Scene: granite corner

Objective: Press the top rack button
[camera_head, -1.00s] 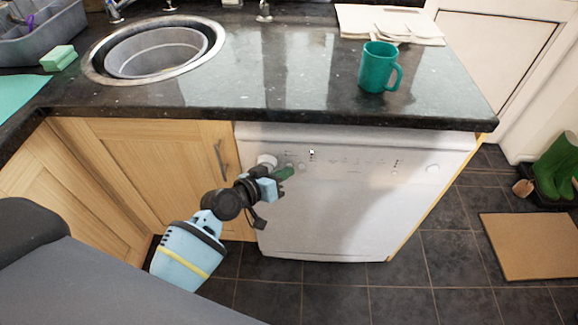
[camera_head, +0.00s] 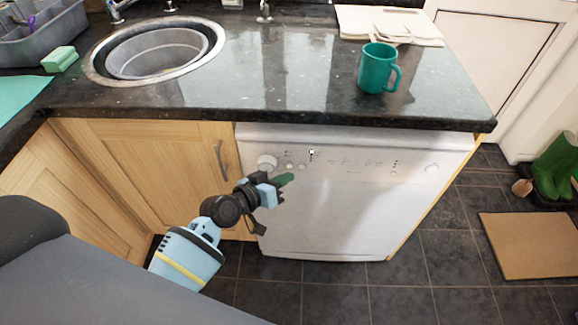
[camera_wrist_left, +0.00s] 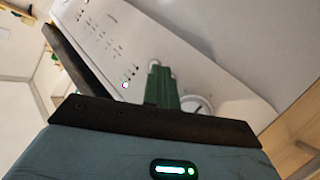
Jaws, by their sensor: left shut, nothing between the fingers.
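The white dishwasher (camera_head: 330,215) has a control panel along its top edge. Left of centre are a round knob (camera_head: 267,162) and two small round buttons (camera_head: 296,166); labels are too small to read, so I cannot tell which is the top rack button. A small light (camera_head: 313,152) glows above and right of them. My left gripper (camera_head: 286,179), with green fingers, is shut and empty just below the buttons, seemingly apart from the panel. In the left wrist view the green fingers (camera_wrist_left: 162,85) point at the panel, with the light (camera_wrist_left: 125,85) and knob (camera_wrist_left: 197,104) beside them. My right gripper is not in view.
The dark granite worktop (camera_head: 270,100) overhangs the panel, with a green mug (camera_head: 376,68) near its edge and a sink (camera_head: 157,50) further left. A cupboard handle (camera_head: 220,160) sticks out left of the dishwasher. Floor in front is clear.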

